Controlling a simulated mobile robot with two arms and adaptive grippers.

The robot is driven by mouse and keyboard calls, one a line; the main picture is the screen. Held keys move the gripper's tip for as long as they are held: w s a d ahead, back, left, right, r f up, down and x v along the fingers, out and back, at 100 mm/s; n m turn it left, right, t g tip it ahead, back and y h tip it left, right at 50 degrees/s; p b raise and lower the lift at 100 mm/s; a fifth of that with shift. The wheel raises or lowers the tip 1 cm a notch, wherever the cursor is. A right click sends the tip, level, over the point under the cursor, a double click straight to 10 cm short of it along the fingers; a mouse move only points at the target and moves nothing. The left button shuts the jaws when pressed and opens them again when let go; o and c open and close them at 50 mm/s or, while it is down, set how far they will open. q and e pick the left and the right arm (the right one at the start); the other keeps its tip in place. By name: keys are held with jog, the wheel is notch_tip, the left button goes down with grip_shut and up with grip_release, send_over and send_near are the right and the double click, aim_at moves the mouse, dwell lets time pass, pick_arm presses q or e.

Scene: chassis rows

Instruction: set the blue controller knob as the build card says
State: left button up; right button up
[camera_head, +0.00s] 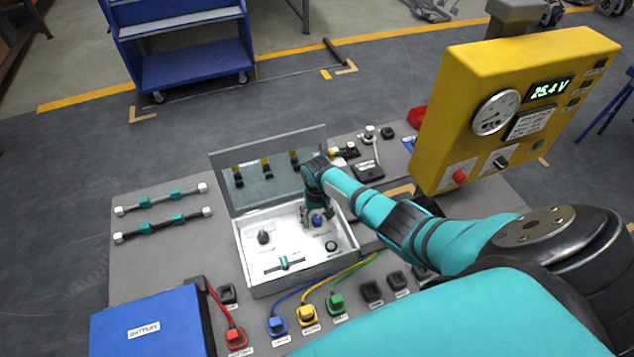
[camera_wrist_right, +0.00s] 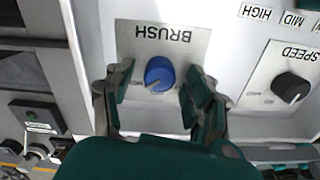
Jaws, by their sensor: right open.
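The blue controller knob (camera_wrist_right: 160,74) sits on a plate labelled BRUSH in the right wrist view. In the head view my right gripper (camera_head: 318,212) reaches down into the box from above. A black knob (camera_wrist_right: 292,88) on a SPEED plate is to the right. I cannot make out a build card. My left gripper is not in view.
The box's raised lid (camera_head: 268,168) stands behind my right gripper. A yellow meter panel (camera_head: 520,105) stands at the right. A blue battery (camera_head: 152,325) and coloured plugs (camera_head: 306,312) lie in front.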

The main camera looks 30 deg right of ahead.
aim_at(317, 218)
notch_tip(317, 218, up, 12)
dwell(0.4)
jog(key=shift+f, duration=0.15)
dwell(0.3)
